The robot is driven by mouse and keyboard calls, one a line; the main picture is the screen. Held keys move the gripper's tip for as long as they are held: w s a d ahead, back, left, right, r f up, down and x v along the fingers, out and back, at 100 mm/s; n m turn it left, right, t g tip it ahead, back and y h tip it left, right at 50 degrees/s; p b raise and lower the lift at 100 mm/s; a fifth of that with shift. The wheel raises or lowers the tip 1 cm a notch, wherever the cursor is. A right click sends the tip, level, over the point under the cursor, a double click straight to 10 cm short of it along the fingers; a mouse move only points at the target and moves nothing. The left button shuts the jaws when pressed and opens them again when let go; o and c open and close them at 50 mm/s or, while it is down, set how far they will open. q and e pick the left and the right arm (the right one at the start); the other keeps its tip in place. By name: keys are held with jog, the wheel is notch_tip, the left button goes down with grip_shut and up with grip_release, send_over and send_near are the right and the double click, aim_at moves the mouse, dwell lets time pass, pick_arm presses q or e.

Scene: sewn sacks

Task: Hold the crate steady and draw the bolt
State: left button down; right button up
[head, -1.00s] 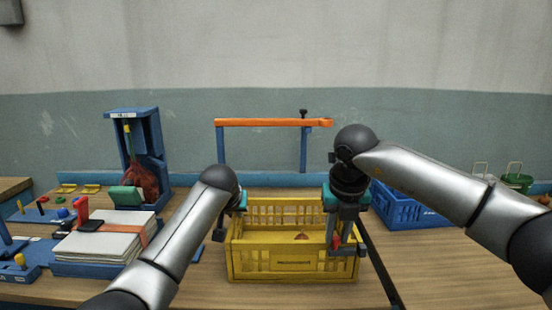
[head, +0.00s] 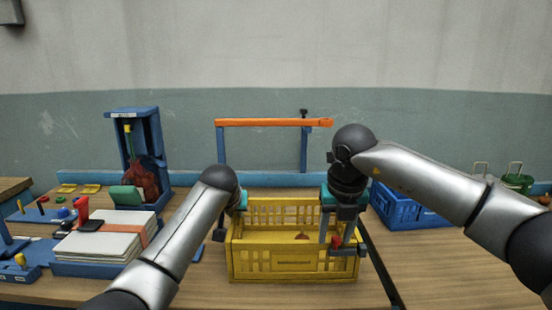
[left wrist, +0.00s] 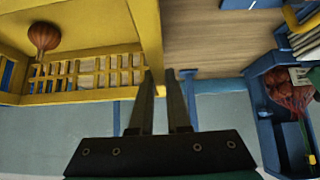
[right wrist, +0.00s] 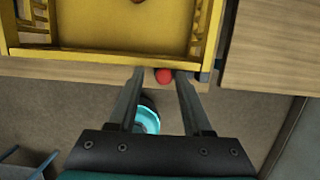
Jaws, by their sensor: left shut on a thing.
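The yellow crate (head: 250,262) stands on the bench in front of me, with a round reddish-brown onion (left wrist: 43,37) inside. My left gripper (left wrist: 162,75) is shut on the crate's left side wall; in the head view its fingers are mostly hidden behind my arm. A red knob (right wrist: 163,76), apparently the bolt's, sits at the crate's front right. My right gripper (right wrist: 159,72) is there, pointing down, its fingers apart on either side of the knob with gaps showing. The rest of the bolt is hidden.
An orange-topped blue frame (head: 265,122) stands behind the crate. A blue crate (head: 405,208) is at right, beyond a dark strip on the bench. Strapped white sheets (head: 103,240) and a blue stand with a netted sack (head: 140,180) are at left.

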jog(key=shift+o, duration=0.2)
jog(key=shift+d, duration=0.15)
jog(key=shift+w+r+v, duration=0.1)
jog(key=shift+w+v, duration=0.2)
jog(key=shift+v, duration=1)
jog(key=shift+w+r+v, duration=0.1)
jog(key=shift+w+v, duration=0.25)
jog(key=shift+v, duration=0.95)
jog(key=shift+w+r+v, duration=0.1)
jog(key=shift+w+v, duration=0.2)
jog(key=shift+v, duration=1)
jog(key=shift+f, duration=0.15)
jog(key=shift+c, duration=0.3)
